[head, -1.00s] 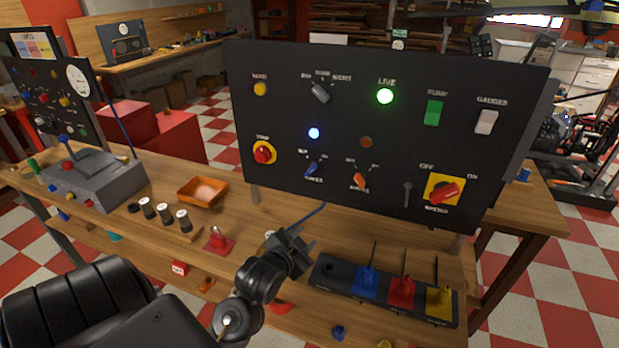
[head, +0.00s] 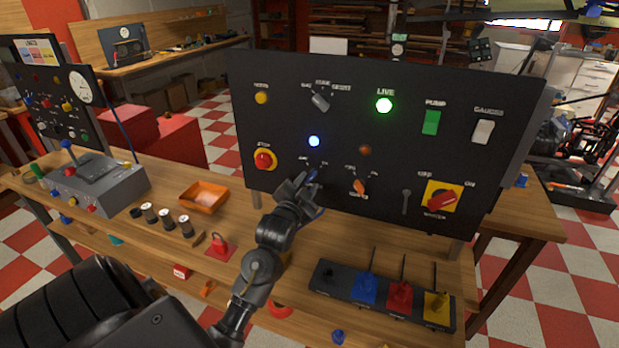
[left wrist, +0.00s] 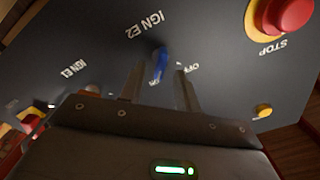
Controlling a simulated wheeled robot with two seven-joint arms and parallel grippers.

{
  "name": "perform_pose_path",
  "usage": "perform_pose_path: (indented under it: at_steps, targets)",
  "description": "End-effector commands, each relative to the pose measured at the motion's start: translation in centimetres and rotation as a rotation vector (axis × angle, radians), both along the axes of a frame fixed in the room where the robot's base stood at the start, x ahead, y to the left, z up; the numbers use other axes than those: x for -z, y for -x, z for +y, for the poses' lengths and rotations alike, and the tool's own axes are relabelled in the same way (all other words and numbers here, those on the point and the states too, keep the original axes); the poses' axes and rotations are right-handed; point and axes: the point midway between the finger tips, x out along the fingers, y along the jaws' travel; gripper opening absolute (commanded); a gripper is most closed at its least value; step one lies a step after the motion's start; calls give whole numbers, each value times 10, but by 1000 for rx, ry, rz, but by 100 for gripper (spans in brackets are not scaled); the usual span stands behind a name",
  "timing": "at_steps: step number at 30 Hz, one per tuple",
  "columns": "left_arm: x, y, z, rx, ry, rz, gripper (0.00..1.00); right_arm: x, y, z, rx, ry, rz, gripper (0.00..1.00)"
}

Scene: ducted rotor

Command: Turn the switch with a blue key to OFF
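The blue key (head: 313,174) sits in a switch low on the black panel, partly hidden by my left gripper in the head view. In the left wrist view the blue key (left wrist: 160,65) stands between the two fingers, under an upside-down "IGN E2" label. Its lower end points near the ON mark; the OFF mark (left wrist: 191,68) is to the right. My left gripper (head: 306,190) is open at the panel; in the wrist view the left gripper (left wrist: 160,88) has a gap on both sides of the key. My right gripper is not in view.
An orange-red key switch (head: 359,186) is just right of the blue one. A red STOP button (head: 263,160) is to its left, a lit blue lamp (head: 314,141) above.

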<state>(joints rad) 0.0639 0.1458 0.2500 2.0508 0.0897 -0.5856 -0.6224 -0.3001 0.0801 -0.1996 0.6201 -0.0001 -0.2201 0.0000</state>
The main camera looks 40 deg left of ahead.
Motion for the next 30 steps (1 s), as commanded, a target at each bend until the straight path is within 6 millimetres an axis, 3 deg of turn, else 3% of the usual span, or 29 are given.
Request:
perform_pose_path:
  at_steps: [6,15,23,30]
  targets:
    - [-1,-19,7,0,0,0,33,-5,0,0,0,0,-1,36]
    - [0,-22,8,0,-1,0,33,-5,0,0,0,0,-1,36]
    - [0,-22,8,0,0,0,1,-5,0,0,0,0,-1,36]
    - [0,-22,8,0,4,0,0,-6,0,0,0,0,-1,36]
